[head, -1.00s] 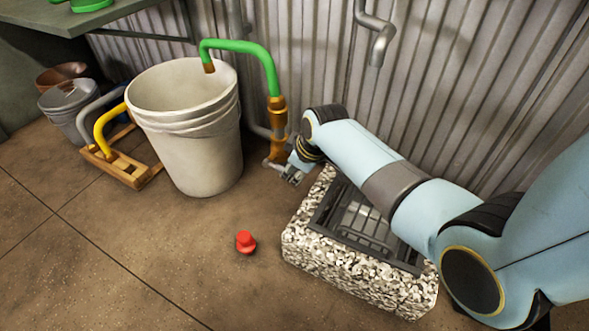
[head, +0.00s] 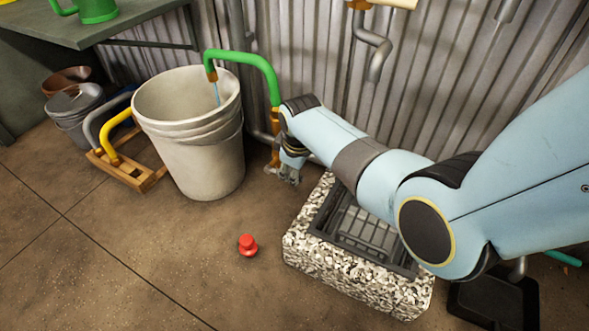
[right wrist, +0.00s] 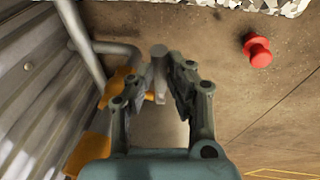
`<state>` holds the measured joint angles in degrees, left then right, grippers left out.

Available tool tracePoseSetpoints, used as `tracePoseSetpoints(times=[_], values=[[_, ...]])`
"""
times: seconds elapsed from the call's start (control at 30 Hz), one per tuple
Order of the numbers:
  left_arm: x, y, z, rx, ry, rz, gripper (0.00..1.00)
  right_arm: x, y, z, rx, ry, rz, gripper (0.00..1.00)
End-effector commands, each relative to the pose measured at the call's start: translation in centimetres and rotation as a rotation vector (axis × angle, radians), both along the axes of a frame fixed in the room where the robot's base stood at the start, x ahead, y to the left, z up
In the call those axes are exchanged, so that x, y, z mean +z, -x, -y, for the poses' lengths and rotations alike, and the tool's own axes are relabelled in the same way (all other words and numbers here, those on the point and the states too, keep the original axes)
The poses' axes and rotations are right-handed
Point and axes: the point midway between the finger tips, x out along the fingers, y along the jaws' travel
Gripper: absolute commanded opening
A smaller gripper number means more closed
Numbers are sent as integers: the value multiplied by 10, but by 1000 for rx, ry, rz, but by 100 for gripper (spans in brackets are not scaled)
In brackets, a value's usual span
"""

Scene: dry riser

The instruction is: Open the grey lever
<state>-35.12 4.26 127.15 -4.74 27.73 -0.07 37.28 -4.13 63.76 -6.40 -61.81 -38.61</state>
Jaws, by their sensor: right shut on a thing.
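The grey lever (right wrist: 159,54) shows in the right wrist view as a short rounded bar between the fingertips of my right gripper (right wrist: 167,85). It is beside the brass valve body (right wrist: 122,82) at the wall. My right gripper is shut on it. In the head view, my right gripper (head: 289,174) is low at the foot of the green spout pipe (head: 262,66), and the lever is mostly hidden there. A thin blue stream of water (head: 217,93) falls from the green spout into the white bucket (head: 190,165). My left gripper is out of view.
A speckled stone basin with a grate (head: 350,268) is under my right arm. A red knob-like piece (head: 247,245) lies on the floor. Wooden rack with yellow and grey bent pipes (head: 125,168), at left. Grey bench (head: 120,22) at upper left. Front-left floor is clear.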

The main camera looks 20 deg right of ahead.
Motion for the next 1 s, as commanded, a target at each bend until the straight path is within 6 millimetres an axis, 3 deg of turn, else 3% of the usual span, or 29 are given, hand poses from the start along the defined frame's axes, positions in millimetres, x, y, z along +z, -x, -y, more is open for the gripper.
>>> tracePoseSetpoints(times=[0.2,0.4,1.0], values=[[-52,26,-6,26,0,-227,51,10,-5,-3,1,63,-79,0],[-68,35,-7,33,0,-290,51,16,-9,-7,2,125,-159,0],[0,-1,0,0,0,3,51,26,-17,-13,1,250,-322,0]])
